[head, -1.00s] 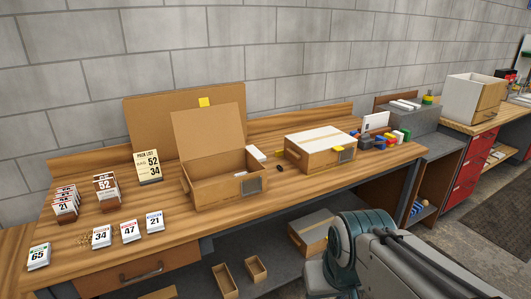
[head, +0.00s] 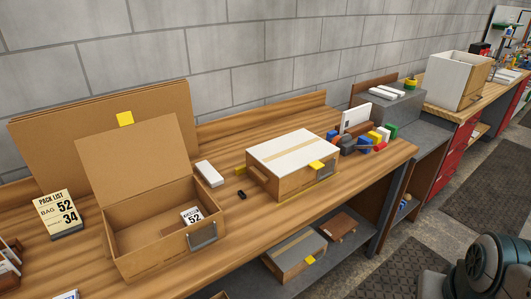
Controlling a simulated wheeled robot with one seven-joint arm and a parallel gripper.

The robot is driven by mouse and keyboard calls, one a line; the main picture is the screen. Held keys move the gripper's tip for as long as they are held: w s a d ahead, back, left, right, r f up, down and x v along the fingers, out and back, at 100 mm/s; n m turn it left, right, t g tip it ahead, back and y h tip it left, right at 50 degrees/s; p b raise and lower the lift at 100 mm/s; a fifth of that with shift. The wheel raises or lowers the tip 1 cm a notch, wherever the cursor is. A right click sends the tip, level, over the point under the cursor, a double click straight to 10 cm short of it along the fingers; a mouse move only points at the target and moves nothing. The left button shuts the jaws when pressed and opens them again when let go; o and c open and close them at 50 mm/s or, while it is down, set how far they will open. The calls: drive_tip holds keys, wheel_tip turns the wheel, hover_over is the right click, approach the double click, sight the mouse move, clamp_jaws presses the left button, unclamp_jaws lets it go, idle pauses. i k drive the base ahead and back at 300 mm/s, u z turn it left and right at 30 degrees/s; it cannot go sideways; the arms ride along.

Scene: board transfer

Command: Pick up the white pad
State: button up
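A small white block (head: 209,173), which looks like the white pad, lies flat on the wooden bench between the open cardboard box and the closed white-topped box. It is apart from both. Two other flat white pieces (head: 388,92) lie on the grey block further right, so I cannot be sure which one is the pad. My gripper is out of view; only a teal and grey part of my arm shows at the bottom right corner.
The open cardboard box (head: 122,264) holds a packet marked 52 (head: 193,216). A white-topped box (head: 293,150) and coloured blocks (head: 378,135) stand to the right. A small black item (head: 242,195) lies near the white block.

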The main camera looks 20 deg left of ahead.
sight(209, 174)
drive_tip(key=i, duration=0.95)
drive_tip(key=u, duration=0.95)
drive_tip(key=i, duration=0.65)
drive_tip(key=u, duration=0.55)
